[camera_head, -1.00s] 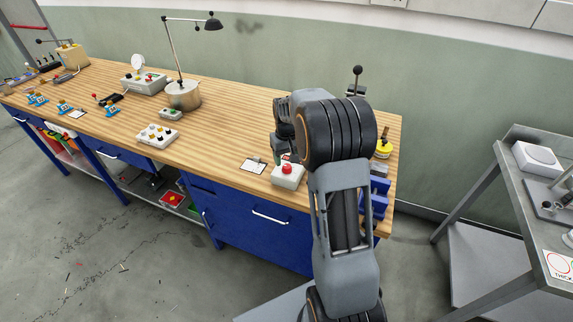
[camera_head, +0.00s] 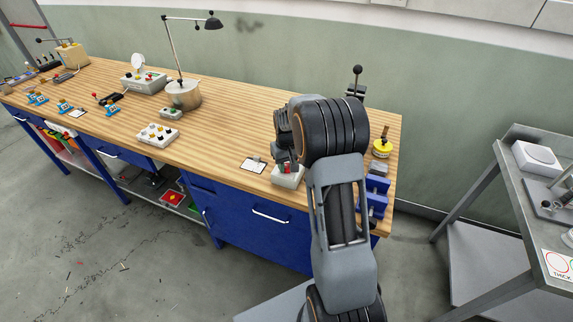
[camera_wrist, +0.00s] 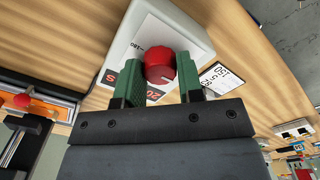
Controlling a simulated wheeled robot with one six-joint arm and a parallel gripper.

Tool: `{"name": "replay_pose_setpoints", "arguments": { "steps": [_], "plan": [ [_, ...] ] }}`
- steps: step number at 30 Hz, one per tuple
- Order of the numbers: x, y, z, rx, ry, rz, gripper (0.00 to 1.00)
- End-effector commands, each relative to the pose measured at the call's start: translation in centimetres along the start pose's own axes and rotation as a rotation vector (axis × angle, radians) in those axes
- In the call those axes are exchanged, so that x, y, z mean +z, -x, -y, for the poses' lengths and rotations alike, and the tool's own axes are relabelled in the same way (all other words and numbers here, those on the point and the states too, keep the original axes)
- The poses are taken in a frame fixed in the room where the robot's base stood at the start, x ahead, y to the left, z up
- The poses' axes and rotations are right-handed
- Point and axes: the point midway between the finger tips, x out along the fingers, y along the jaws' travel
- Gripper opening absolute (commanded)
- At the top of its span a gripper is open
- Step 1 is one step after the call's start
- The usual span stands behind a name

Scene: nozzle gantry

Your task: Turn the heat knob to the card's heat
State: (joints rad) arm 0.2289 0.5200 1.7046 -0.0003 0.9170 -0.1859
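The red heat knob (camera_wrist: 160,66) sits on a pale control box (camera_wrist: 190,28) with printed scale marks, partly hidden by my fingers. My gripper (camera_wrist: 161,72) has its two green fingers on either side of the knob; I cannot tell whether they touch it.
A yellow round item (camera_head: 382,149) and blue blocks (camera_head: 374,190) stand at the bench's right end. A button box (camera_head: 158,134), a pot (camera_head: 184,95) and a lamp (camera_head: 208,22) stand farther left. The wood between is clear.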

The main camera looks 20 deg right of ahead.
Motion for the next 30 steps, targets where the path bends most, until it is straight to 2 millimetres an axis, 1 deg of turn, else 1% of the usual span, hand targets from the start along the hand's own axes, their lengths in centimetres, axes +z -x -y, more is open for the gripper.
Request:
{"name": "replay_pose_setpoints", "arguments": {
  "steps": [1,7,13,17,23,30],
  "plan": [
    [0.00,0.01,0.00,0.000,0.000,0.000,0.29],
    [0.00,0.02,0.00,0.000,0.000,0.000,0.11],
    [0.00,0.01,-0.01,0.000,-0.017,0.000,0.11],
    [0.00,-0.02,0.00,0.000,-0.065,0.000,0.11],
    [-0.01,-0.05,0.00,0.000,-0.210,0.000,0.11],
    [-0.01,-0.07,0.00,0.000,-0.436,-0.001,0.11]
  ]
}}
